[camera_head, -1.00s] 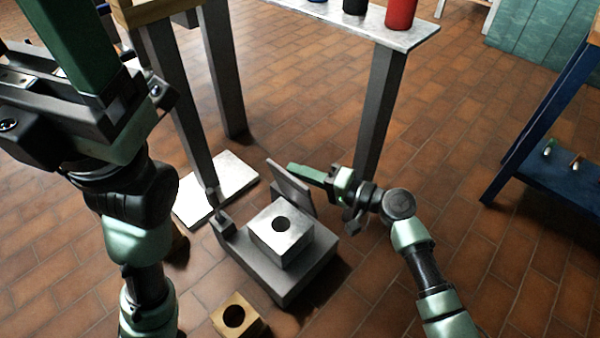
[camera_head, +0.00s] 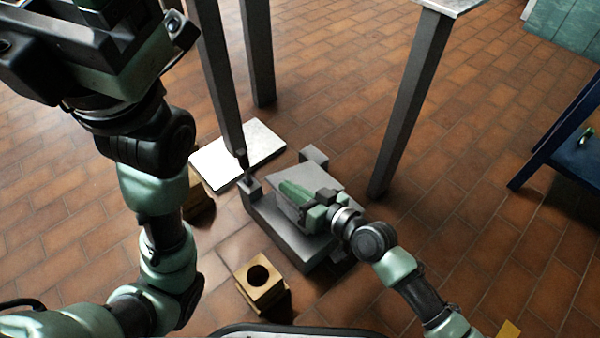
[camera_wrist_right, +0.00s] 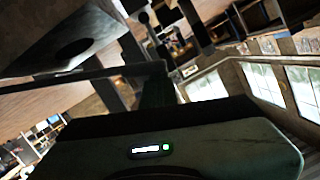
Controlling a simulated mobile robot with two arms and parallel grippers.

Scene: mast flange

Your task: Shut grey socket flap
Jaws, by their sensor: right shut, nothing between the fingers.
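The grey socket flap (camera_head: 340,188) leans over the grey socket base (camera_head: 312,249) in the head view, and hides the block with the round hole there. My right gripper (camera_head: 297,192) is shut and empty, with its green fingers lying over the flap's upper face; contact is hard to tell. In the right wrist view, a pale block face with a dark hole (camera_wrist_right: 75,46) shows beyond a dark bar-like edge, so the flap does not look flat on it. My left gripper (camera_head: 105,35) is at the upper left, its fingertips unclear.
A wooden block with a hole (camera_head: 261,283) stands on the tiled floor in front of the base. A white plate (camera_head: 240,152) lies behind it, beside grey table legs (camera_head: 412,100). A blue shelf (camera_head: 575,150) is at the right. Open floor lies between.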

